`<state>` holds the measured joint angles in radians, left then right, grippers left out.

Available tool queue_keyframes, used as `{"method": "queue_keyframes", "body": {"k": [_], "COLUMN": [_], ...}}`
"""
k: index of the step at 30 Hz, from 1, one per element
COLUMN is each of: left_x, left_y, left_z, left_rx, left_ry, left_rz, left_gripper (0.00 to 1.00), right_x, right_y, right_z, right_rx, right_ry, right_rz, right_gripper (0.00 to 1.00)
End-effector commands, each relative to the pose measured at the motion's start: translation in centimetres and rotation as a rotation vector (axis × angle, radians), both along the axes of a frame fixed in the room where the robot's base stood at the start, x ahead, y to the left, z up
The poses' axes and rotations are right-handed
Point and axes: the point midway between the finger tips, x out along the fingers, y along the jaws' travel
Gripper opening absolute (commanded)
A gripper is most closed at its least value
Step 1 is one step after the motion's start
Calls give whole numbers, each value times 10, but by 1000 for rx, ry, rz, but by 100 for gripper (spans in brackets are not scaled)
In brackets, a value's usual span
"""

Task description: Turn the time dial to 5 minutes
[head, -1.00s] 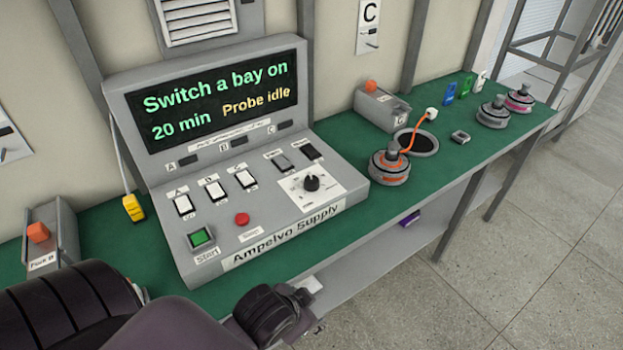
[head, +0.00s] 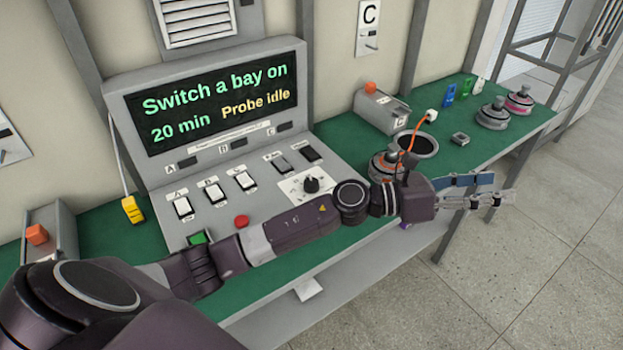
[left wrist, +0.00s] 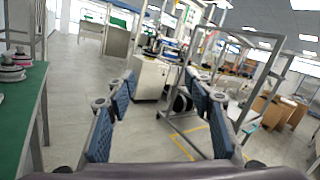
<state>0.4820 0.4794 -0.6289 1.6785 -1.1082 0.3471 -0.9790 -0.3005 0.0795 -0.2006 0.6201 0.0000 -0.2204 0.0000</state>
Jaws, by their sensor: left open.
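The time dial (head: 311,185) is a black knob on a white plate at the right of the grey control panel (head: 262,208). The screen (head: 222,110) above it reads "Switch a bay on", "20 min" and "Probe idle". My left arm stretches across the front of the panel. My left gripper (head: 487,190) is open and empty, right of the dial and past the bench's front edge, pointing right. Its spread fingers also show in the left wrist view (left wrist: 165,112), with nothing between them. My right gripper is not in view.
A hub motor with an orange cable (head: 384,165) stands behind my left wrist, partly hidden. Rocker switches (head: 214,193) and a red button (head: 241,221) sit left of the dial. My forearm partly covers the green start button (head: 199,237).

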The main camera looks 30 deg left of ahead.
Motion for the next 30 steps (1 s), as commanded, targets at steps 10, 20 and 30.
{"method": "queue_keyframes", "body": {"k": [10, 20, 30], "left_x": [20, 6, -10], "left_y": [114, 349, 390], "left_z": [-120, -110, -117], "left_rx": [1143, 1746, 1807], "left_ry": [-395, -184, -96], "left_rz": [-496, -892, -976], "left_gripper": [48, 48, 48], "right_x": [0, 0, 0], "right_y": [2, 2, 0], "right_z": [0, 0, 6], "right_rx": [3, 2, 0], "right_ry": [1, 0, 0], "right_rz": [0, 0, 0], "right_gripper": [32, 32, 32]}}
